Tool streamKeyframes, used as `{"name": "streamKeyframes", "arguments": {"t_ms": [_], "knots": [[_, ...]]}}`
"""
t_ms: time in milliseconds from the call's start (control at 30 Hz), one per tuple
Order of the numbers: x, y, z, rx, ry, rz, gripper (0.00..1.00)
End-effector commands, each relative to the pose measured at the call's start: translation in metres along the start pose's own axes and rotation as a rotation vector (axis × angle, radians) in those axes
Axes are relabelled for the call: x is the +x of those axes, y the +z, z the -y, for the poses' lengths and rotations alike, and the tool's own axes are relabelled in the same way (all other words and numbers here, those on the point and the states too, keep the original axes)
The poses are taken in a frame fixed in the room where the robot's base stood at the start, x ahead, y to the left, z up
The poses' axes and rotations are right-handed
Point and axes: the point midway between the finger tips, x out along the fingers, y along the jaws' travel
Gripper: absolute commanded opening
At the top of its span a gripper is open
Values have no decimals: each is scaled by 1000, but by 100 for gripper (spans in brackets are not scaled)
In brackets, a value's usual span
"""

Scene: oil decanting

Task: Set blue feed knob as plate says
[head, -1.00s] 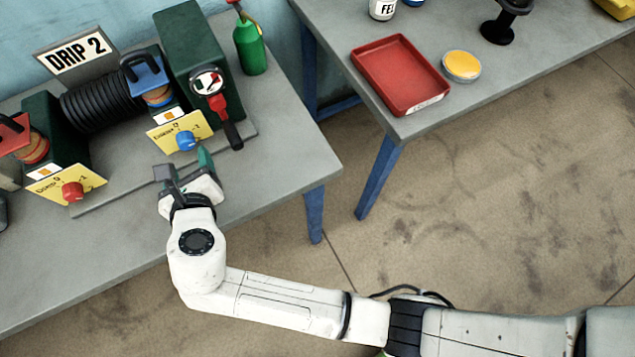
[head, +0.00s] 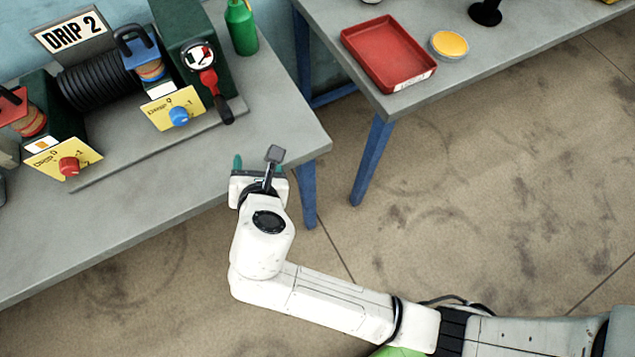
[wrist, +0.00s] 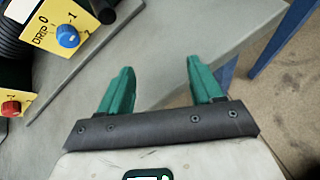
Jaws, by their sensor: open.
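The blue feed knob (head: 179,117) sits on a yellow plate (head: 160,112) marked with DRIP, 0 and 1, on the front of the machine. In the wrist view the blue knob (wrist: 67,36) is at the upper left, on its yellow plate (wrist: 50,22). The DRIP 2 sign (head: 72,38) stands at the back of the machine. My gripper (head: 255,165) is open and empty at the table's front edge, right of and nearer than the knob, touching nothing. Its green fingers (wrist: 162,88) are spread apart in the wrist view.
A red knob (head: 69,166) on a second yellow plate is at the left. A pressure gauge (head: 200,55) with a red-and-black handle stands right of the blue knob. A green bottle (head: 242,28) is behind. The grey table (head: 170,205) is bare in front; a red tray (head: 388,55) lies on another table.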

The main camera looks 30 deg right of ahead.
Motion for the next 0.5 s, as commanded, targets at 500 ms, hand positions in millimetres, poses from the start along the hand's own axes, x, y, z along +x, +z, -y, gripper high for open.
{"name": "streamKeyframes", "arguments": {"t_ms": [500], "knots": [[-10, -17, 93, 526, -120, -108, 65]]}}
